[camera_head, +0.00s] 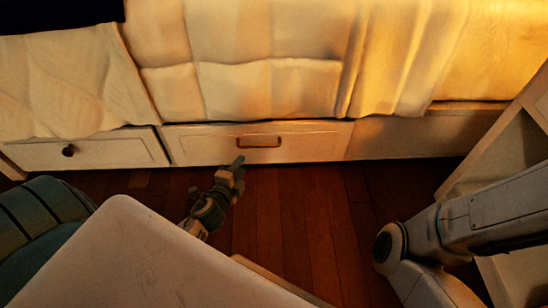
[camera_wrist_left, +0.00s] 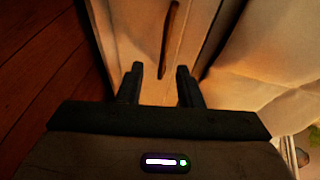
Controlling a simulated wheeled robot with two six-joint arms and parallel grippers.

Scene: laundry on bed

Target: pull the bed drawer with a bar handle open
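The bed drawer with the bar handle (camera_head: 215,149) is a pale panel under the bed, and its front looks flush with the bed frame. Its dark bar handle (camera_head: 259,142) lies across the upper middle; it also shows in the left wrist view (camera_wrist_left: 170,38), running lengthwise just beyond the fingers. My left gripper (camera_head: 238,166) is in front of the drawer, below and left of the handle. In the left wrist view its two fingers (camera_wrist_left: 160,82) are apart with nothing between them. My right arm shows at the right, but I cannot make out its gripper.
Another drawer (camera_head: 110,153) with a round dark knob (camera_head: 68,151) is to the left. Pale bedding (camera_head: 265,85) hangs just above the drawers. A pale shelf unit (camera_head: 478,160) stands at the right. The wooden floor (camera_head: 300,210) in front of the drawer is clear.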

